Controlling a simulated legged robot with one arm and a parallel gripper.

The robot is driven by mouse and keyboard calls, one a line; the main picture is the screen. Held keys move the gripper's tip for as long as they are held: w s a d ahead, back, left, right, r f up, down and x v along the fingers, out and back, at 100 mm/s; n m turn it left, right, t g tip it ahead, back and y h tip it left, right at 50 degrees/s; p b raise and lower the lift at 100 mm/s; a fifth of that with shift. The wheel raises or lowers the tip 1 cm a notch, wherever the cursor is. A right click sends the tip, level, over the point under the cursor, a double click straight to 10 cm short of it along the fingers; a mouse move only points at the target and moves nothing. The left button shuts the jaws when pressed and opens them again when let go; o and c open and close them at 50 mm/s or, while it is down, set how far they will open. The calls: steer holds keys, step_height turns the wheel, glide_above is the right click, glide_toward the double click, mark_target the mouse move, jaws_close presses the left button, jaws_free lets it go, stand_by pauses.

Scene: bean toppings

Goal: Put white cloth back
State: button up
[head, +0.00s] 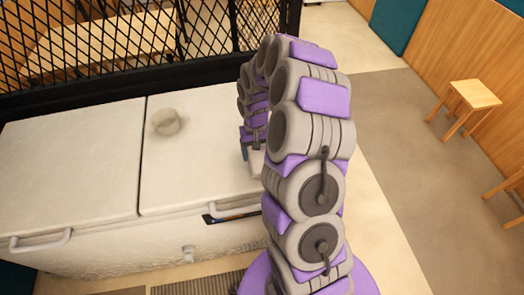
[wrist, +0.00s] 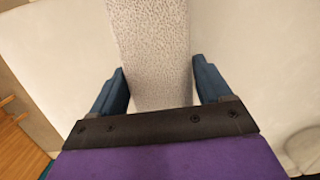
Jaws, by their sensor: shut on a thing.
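The white cloth (wrist: 150,55) is a pale, finely textured strip in the wrist view, running from the top edge down between my fingers. My gripper (wrist: 160,78) has its two blue fingers on either side of it and is shut on it. In the head view, my gripper (head: 248,142) is over the right end of the white chest (head: 75,160), partly hidden behind my arm. A small pale piece (head: 256,162) shows below it, likely the cloth. I cannot tell whether the cloth touches the chest.
A round pale pot (head: 167,122) stands on the chest's right lid; its edge shows in the wrist view (wrist: 304,148). A black mesh fence (head: 90,50) runs behind the chest. A wooden stool (head: 472,98) stands at the right. The floor between is clear.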

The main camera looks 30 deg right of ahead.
mark_target(262, 150)
steer(key=shift+w+d+f, duration=0.1)
steer(key=shift+w, duration=0.7)
steer(key=shift+w+d, duration=0.2)
steer(key=shift+d, duration=0.05)
steer(key=d+f+b, duration=0.1)
steer(key=d+f, duration=0.1)
steer(key=f, duration=0.1)
steer(key=shift+d+f, duration=0.1)
steer(key=shift+d, duration=0.3)
steer(key=shift+f, duration=0.3)
steer(key=shift+a+r, duration=0.15)
steer(key=shift+a, duration=0.9)
steer(key=o, duration=0.6)
steer(key=shift+o, duration=1.3)
steer(key=shift+d, duration=0.55)
steer(key=shift+d+f, duration=0.2)
steer(key=shift+d, duration=0.1)
steer(key=shift+a, duration=0.65)
steer(key=shift+r, duration=0.15)
